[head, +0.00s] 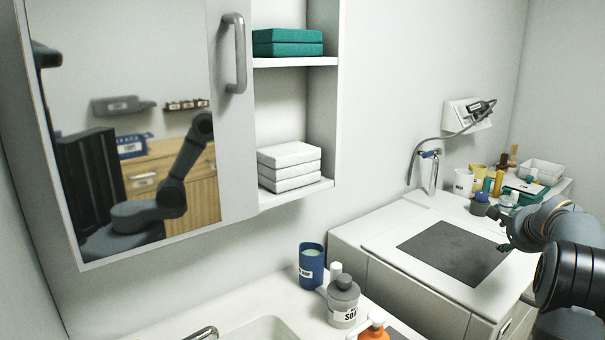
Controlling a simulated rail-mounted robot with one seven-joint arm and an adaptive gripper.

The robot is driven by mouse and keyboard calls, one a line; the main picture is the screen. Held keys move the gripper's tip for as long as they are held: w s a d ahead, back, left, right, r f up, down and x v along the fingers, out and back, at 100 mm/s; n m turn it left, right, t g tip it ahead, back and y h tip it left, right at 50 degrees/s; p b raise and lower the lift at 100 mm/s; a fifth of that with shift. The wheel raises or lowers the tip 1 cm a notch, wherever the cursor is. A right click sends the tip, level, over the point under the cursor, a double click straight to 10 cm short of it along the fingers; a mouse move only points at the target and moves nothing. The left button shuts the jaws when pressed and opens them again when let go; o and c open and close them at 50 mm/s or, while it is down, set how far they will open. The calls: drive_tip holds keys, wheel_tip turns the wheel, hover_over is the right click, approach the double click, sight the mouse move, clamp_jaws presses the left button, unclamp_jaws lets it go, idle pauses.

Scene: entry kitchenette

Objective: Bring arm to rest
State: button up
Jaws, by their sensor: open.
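My arm reaches in from the right edge of the head view, dark grey and bent. My gripper (503,231) is at its end, above the right part of the counter with the dark mat (453,252). It appears small and partly overlaps the far right corner of the mat. The jaws are open, and I see nothing held between them. Whether the gripper touches anything there cannot be told from this view.
A sink basin (262,331), soap bottle (343,302) and blue cup (311,266) stand at the front. Several containers and a white tray (541,172) crowd the back right. A mirrored cabinet (232,150) juts out at upper left. The mat's surface is clear.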

drive_tip(key=shift+s+d+r, duration=0.1)
drive_tip(key=shift+d+r, duration=0.1)
drive_tip(key=shift+d, duration=0.35)
